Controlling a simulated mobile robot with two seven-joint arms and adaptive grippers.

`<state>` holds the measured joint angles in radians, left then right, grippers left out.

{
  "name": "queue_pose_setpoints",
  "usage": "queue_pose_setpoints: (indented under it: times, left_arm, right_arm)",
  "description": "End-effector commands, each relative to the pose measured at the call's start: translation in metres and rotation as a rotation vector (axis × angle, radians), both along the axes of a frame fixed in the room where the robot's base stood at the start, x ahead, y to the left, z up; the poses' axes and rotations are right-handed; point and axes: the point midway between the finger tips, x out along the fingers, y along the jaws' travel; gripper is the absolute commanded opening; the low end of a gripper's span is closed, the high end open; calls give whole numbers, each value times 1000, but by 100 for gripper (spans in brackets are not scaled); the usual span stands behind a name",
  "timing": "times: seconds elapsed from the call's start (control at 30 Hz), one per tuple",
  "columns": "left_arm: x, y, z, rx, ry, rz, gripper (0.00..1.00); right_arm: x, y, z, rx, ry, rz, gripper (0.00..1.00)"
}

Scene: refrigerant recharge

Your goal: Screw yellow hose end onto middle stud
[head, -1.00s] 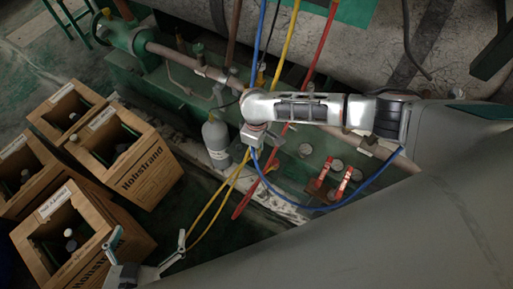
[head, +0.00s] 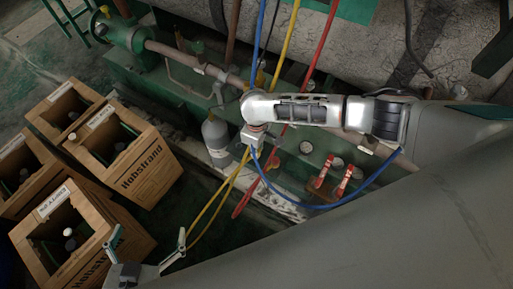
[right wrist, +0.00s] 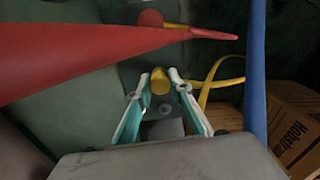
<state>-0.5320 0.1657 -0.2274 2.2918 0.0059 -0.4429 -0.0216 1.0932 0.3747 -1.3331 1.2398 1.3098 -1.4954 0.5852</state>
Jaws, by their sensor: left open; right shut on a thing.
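My right gripper (right wrist: 162,88) is shut on the yellow hose end (right wrist: 160,82), which shows between its two fingertips in the right wrist view. A grey round part lies just below the hose end there; I cannot tell whether it is the middle stud or whether they touch. In the head view my right wrist covers the hose end. The yellow hose (head: 289,45) runs down from the top and shows again below my wrist. My left gripper (head: 176,252) is open and empty at the bottom left. The middle stud cannot be made out for certain.
A blue hose (right wrist: 256,70) and a red hose (right wrist: 70,55) pass close by my right gripper. A grey cylinder (head: 216,140) stands left of my right wrist. Red valve handles (head: 322,172) are to its right.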

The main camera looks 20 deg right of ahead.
Motion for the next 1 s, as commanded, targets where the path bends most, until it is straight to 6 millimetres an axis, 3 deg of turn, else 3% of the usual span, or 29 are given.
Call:
queue_pose_setpoints:
  times: [0.17, 1.0]
  left_arm:
    - [-5, 0, -3, -1, 9, -1, 100]
    - [13, 0, 34, 1, -54, 0, 100]
  right_arm:
    - [0, 0, -1, 1, -1, -2, 0]
    - [1, 1, 2, 2, -3, -188, 0]
